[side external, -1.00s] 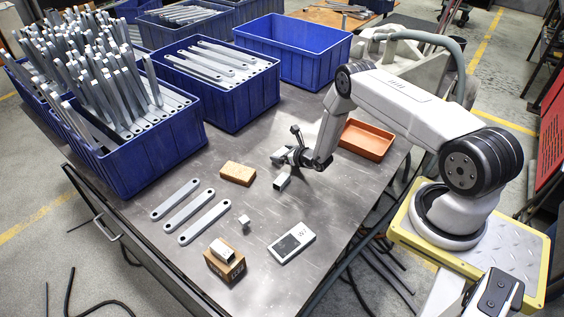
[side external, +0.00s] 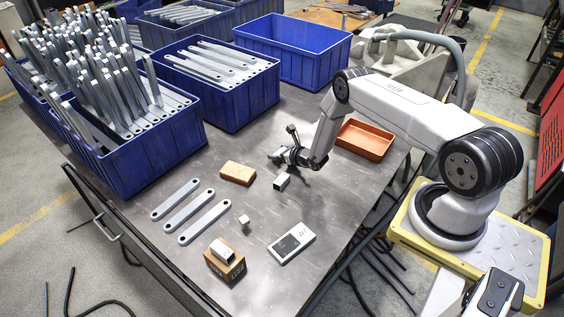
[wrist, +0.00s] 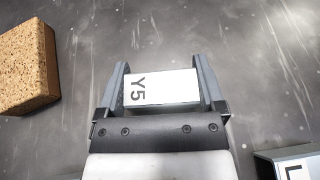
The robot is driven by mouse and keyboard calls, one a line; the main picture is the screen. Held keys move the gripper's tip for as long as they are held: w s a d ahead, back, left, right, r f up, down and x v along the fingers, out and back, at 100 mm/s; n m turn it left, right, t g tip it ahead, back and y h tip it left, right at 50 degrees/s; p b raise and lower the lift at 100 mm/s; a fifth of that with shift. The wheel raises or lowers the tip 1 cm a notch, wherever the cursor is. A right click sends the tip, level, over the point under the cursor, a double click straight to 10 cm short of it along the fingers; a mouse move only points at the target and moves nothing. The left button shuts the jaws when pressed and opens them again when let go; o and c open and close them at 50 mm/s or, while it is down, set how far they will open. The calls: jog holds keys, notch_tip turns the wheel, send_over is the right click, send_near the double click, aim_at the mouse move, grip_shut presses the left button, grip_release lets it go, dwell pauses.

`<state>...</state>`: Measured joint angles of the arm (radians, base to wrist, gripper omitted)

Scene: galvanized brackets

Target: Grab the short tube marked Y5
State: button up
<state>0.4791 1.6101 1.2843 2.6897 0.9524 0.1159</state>
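The short tube marked Y5 (wrist: 165,89) lies between my gripper's fingers in the wrist view, its white label up. In the side view I take it to be the short tube (side external: 282,181) on the metal table, just in front of my gripper (side external: 282,158). My gripper (wrist: 161,80) appears open, with a finger at each end of the tube and little visible gap. It looks to be above the tube; contact cannot be made out. Another tube with a letter like L (wrist: 292,165) is cut off at the lower right of the wrist view.
A cork-like block (side external: 238,173) lies left of the tube; it also shows in the wrist view (wrist: 27,67). An orange tray (side external: 365,140) is behind right. Flat bars (side external: 188,210), a labelled device (side external: 292,243) and a tube on a wooden block (side external: 224,265) lie nearer. Blue crates (side external: 250,105) stand behind.

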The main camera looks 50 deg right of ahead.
aim_at(280, 152)
jog(key=c, duration=0.3)
jog(key=shift+r, duration=0.2)
jog(key=shift+r, duration=1.25)
jog(key=shift+s+r, duration=0.15)
jog(key=shift+r, duration=0.2)
jog(key=s+a+r, duration=0.4)
jog(key=s+r, duration=0.5)
jog(key=s, duration=0.4)
jog(key=shift+a+r, duration=0.15)
jog(key=shift+r, duration=0.1)
